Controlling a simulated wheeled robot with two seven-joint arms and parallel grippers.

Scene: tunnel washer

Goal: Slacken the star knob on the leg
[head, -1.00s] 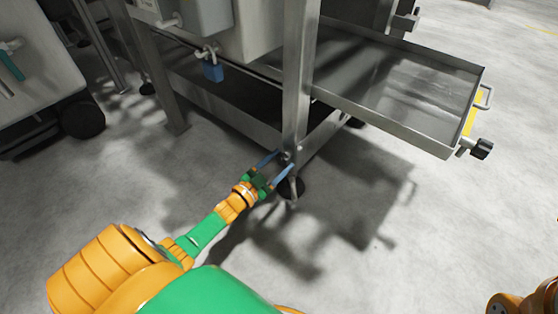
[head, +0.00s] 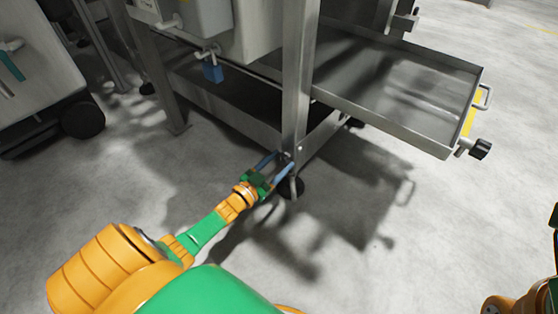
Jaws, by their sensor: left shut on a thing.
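The steel leg (head: 298,80) of the washer frame stands upright in the middle of the head view, on a round dark foot (head: 291,188). The star knob (head: 285,157) is a small dark shape low on the leg, mostly hidden by my fingers. My left gripper (head: 279,162) comes in from the lower left. Its two blue fingers are shut on the knob, one on each side. Of my right arm only orange and green parts show at the right edge; its gripper is out of view.
A shallow steel tray (head: 450,150) with a black knob (head: 481,149) juts out to the right above the floor. A blue padlock (head: 213,72) hangs under a grey box. A white wheeled cart (head: 40,75) stands at the left. The floor in front is clear.

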